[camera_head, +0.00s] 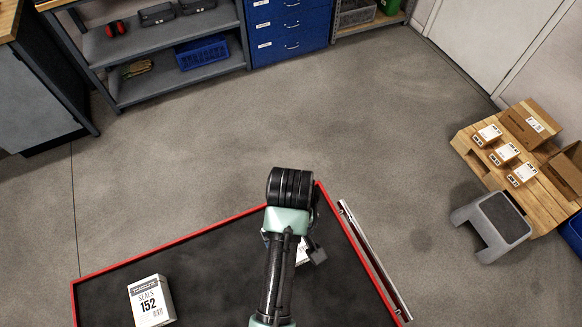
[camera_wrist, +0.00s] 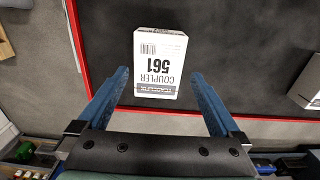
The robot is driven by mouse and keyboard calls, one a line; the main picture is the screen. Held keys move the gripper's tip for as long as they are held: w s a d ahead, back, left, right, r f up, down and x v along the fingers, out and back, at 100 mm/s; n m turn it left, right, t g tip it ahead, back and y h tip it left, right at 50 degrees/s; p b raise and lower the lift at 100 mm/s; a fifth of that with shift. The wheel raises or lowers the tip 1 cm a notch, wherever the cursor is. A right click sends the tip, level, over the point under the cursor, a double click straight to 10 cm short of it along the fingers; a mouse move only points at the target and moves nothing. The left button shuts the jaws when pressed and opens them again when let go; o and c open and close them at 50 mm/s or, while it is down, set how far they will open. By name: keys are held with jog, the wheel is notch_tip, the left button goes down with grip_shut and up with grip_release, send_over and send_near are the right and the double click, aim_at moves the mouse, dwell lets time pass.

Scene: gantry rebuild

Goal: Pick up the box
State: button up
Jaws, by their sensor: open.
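A white box labelled COUPLER 561 (camera_wrist: 160,62) lies on the dark, red-edged tabletop (camera_wrist: 230,50). My gripper (camera_wrist: 159,76) is open, with a blue finger on each side of the box's near end in the wrist view. There are gaps on both sides; I cannot tell how far above it the fingers are. In the head view my arm hides most of this box; a white sliver (camera_head: 302,252) shows beside the wrist. A second white box, labelled SEALS 152 (camera_head: 151,302), stands at the table's left; a white box edge (camera_wrist: 308,85) shows at the wrist view's right.
A metal rail (camera_head: 372,255) runs along the table's right edge. A grey step stool (camera_head: 497,225) and a wooden pallet (camera_head: 480,165) with several cartons stand at right. Shelving (camera_head: 170,45) and blue drawers (camera_head: 290,28) line the back. The floor between is clear.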

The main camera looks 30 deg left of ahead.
jog(key=shift+w+f+p, duration=0.2)
jog(key=shift+f+p, duration=0.55)
jog(key=shift+f, duration=1.95)
jog(key=shift+r, duration=0.1)
jog(key=c, duration=1.4)
